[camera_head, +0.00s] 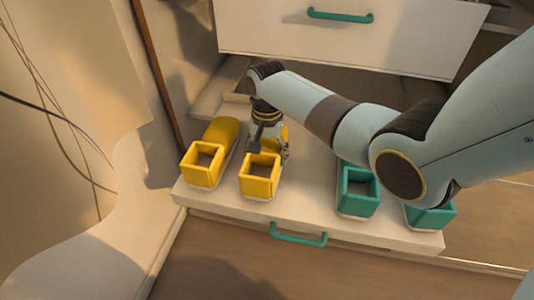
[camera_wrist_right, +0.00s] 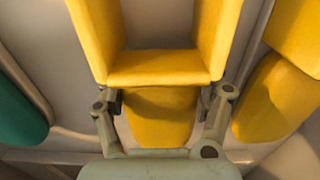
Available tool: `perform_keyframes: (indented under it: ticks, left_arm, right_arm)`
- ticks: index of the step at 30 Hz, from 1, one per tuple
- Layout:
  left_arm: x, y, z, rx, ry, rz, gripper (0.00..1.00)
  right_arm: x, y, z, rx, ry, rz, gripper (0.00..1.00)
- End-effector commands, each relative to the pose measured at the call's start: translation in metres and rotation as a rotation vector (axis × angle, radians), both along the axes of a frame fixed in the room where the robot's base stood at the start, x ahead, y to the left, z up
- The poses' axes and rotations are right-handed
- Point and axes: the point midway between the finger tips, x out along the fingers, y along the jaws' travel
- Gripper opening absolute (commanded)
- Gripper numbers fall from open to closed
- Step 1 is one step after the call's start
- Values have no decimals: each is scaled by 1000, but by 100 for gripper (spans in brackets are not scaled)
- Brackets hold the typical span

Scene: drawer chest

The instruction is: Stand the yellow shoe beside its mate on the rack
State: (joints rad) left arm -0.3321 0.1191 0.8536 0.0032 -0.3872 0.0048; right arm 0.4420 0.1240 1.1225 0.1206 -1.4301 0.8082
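Two yellow shoes stand side by side on the left part of the pale rack (camera_head: 310,207). The left one (camera_head: 203,165) is clear of my grippers. The other one (camera_head: 260,178) is upright, and my right gripper (camera_head: 270,150) is over its toe, behind the square opening. In the right wrist view this shoe (camera_wrist_right: 160,115) lies between the two fingers of my right gripper (camera_wrist_right: 160,100), close against both sides; I cannot tell whether they press on it. The mate shows at the right edge there (camera_wrist_right: 275,95). My left gripper is not in view.
Two teal shoes, one (camera_head: 357,192) partly and one (camera_head: 432,216) largely behind my right arm, stand on the right of the rack. A white drawer front (camera_head: 350,40) with a teal handle hangs above. Another teal handle (camera_head: 298,235) is on the rack's front. A wall is at left.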

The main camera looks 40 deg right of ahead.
Motion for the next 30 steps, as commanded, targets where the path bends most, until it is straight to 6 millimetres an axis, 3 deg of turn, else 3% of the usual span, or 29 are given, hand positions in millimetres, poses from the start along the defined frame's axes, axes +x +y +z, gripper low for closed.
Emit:
perform_keyframes:
  ticks: [1,5,15,19,22,30]
  left_arm:
    - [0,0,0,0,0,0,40]
    - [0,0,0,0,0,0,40]
    - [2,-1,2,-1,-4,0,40]
    - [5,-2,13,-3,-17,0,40]
    - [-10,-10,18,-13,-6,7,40]
    - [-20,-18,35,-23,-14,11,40]
  right_arm:
    - [0,0,0,0,0,0,76]
    - [0,0,0,0,0,0,93]
    - [0,0,5,0,0,0,93]
    - [1,0,27,0,-4,0,93]
    - [2,0,51,0,-6,0,93]
    - [1,0,106,0,-4,0,93]
